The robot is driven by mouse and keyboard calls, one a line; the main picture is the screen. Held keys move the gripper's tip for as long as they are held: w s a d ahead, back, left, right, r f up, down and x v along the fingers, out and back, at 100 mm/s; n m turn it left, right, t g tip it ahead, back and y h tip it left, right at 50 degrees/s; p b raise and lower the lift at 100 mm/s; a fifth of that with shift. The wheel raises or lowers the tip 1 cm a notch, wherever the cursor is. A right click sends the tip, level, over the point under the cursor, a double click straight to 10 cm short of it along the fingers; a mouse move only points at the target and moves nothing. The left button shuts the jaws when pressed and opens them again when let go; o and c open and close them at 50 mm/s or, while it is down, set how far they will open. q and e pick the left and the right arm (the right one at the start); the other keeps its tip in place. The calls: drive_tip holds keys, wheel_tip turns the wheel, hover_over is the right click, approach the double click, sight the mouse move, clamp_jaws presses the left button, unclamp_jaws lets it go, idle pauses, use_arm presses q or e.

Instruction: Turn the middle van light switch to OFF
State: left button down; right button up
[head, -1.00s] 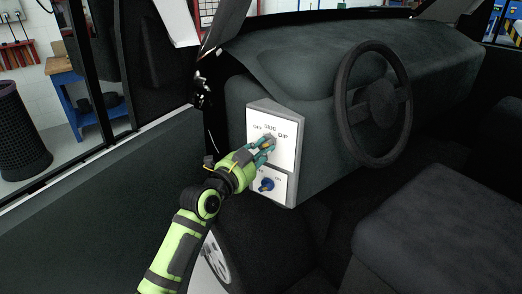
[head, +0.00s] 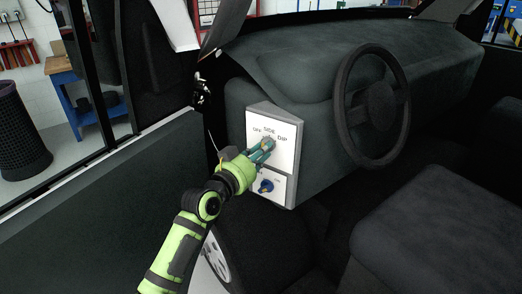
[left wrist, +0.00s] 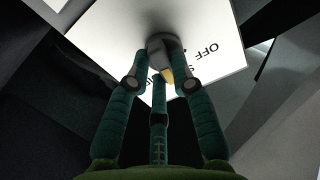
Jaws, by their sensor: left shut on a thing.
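The light switch panel (head: 286,146) is a white plate on the dashboard's side, with the words OFF, SIDE and DIP in an arc. Its grey knob (left wrist: 165,45) with a yellow pointer shows in the left wrist view. My left gripper (head: 266,147) has its teal fingers closed around this knob, and it covers most of the knob in the head view. In the left wrist view the fingers (left wrist: 160,72) sit on both sides of the knob. I cannot tell exactly which word the pointer faces. My right gripper is out of view.
A smaller white panel with a blue knob (head: 266,186) sits just below my left gripper. The steering wheel (head: 374,103) is to the right, the seat (head: 430,215) at lower right. The dark door panel (head: 100,215) stands on the left.

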use_arm(q)
drive_tip(key=n+p, duration=0.3)
drive_tip(key=n, duration=0.9)
drive_tip(key=shift+r, duration=0.15)
drive_tip(key=shift+n, duration=0.3)
drive_tip(key=c, duration=1.1)
unclamp_jaws()
drive_tip(key=shift+o, duration=0.2)
drive_tip(key=shift+a, duration=0.1)
drive_tip(key=v, duration=1.2)
